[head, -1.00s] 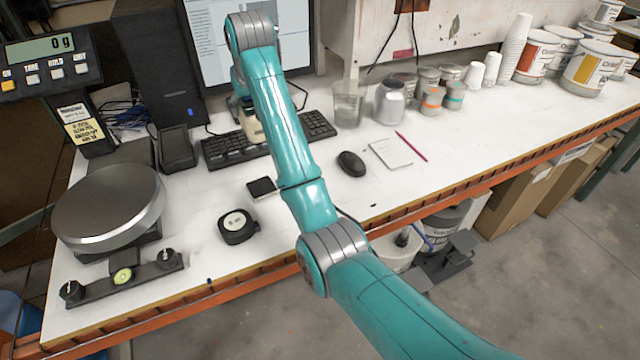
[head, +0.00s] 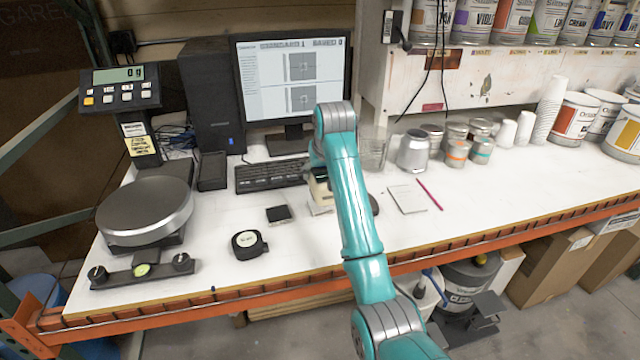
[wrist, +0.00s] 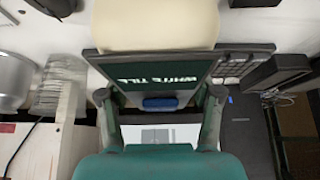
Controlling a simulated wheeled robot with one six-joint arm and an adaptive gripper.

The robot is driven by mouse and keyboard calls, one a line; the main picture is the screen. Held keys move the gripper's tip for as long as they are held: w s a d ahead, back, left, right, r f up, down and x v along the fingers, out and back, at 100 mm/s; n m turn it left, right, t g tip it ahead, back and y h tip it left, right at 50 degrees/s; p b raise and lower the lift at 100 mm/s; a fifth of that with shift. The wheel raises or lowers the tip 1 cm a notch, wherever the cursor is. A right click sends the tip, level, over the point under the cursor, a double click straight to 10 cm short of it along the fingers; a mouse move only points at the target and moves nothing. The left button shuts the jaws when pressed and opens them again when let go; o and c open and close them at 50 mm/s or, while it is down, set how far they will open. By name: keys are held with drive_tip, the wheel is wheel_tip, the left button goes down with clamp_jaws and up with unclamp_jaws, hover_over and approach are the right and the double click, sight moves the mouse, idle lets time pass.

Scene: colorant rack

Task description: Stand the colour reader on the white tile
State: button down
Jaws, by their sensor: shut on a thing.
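The colour reader is cream with a dark face; it shows in the head view (head: 319,188) and large in the wrist view (wrist: 155,25). Its screen, in the wrist view, reads WHITE TILE, upside down. My gripper (wrist: 160,108) is shut on the reader, a finger at each side. In the head view my arm covers part of both. A small pale patch (head: 320,209) shows just under the reader; it may be the white tile or the reader's foot. I cannot tell whether they touch. A small black square (head: 278,214) lies to its left.
The keyboard (head: 270,175) and monitor stand behind. A round black-and-white thing (head: 249,244) lies front left, beside the scale (head: 146,211). A notepad (head: 408,198), pencil and metal can (head: 413,150) are to the right. My arm mostly hides the mouse (head: 374,204). The bench front is largely clear.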

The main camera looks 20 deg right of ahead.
drive_tip(key=shift+f, duration=1.75)
drive_tip(key=shift+f, duration=0.1)
drive_tip(key=shift+c, duration=1.1)
unclamp_jaws()
drive_tip(key=shift+f, duration=0.1)
drive_tip(key=v, duration=1.2)
drive_tip(key=shift+s, duration=0.1)
